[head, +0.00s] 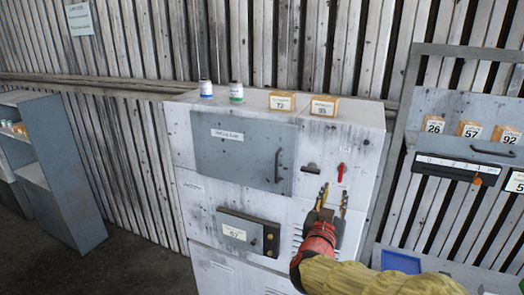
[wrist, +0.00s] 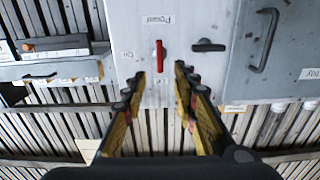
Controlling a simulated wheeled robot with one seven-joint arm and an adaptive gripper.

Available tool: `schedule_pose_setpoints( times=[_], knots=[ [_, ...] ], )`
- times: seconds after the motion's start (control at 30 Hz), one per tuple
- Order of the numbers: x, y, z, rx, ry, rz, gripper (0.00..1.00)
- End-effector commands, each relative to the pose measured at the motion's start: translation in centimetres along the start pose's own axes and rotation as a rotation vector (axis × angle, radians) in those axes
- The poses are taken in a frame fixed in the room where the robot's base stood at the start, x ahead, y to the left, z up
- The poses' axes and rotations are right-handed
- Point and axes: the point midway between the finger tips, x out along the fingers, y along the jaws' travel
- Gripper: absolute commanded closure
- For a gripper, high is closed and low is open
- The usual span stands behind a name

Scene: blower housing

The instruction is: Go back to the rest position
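My gripper (head: 334,197) is in front of the white cabinet (head: 365,135), at its right part, just below the red switch (head: 340,172) in the head view. Its two yellow-and-black fingers are apart and nothing is held between them. In the wrist view my gripper (wrist: 160,78) points at the cabinet face, with the upright red switch (wrist: 160,57) beyond and between the fingertips. I cannot tell whether a fingertip touches the cabinet.
A black latch (head: 310,168) and a grey door (head: 240,152) with a handle are left of the switch. A dark drawer box (head: 248,232) sits below. Bottles and boxes stand on top. A panel rack (head: 462,100) is right, a grey shelf (head: 60,165) left.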

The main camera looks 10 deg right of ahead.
Motion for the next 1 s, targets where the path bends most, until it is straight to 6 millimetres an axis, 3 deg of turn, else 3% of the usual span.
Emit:
schedule_pose_setpoints(
  times=[0.13, 0.27, 0.4, 0.53, 0.63, 0.73, 0.9, 1.0],
  knots=[
    [-0.2, -2.1, 2.4, 0.055, -0.092, -0.077, 0.71],
    [-2.0, -6.2, 7.2, 0.081, -0.272, -0.237, 0.71],
    [-6.5, -9.8, 11.4, 0.080, -0.487, -0.412, 0.71],
    [-11.8, -10.9, 15.6, 0.045, -0.680, -0.534, 0.71],
    [-16.2, -10.1, 18.8, -0.007, -0.824, -0.596, 0.71],
    [-20.6, -8.0, 21.9, -0.078, -0.957, -0.627, 0.71],
    [-26.6, -2.4, 26.7, -0.216, -1.126, -0.608, 0.71],
    [-28.7, 0.8, 28.7, -0.280, -1.170, -0.578, 0.71]
  ],
)
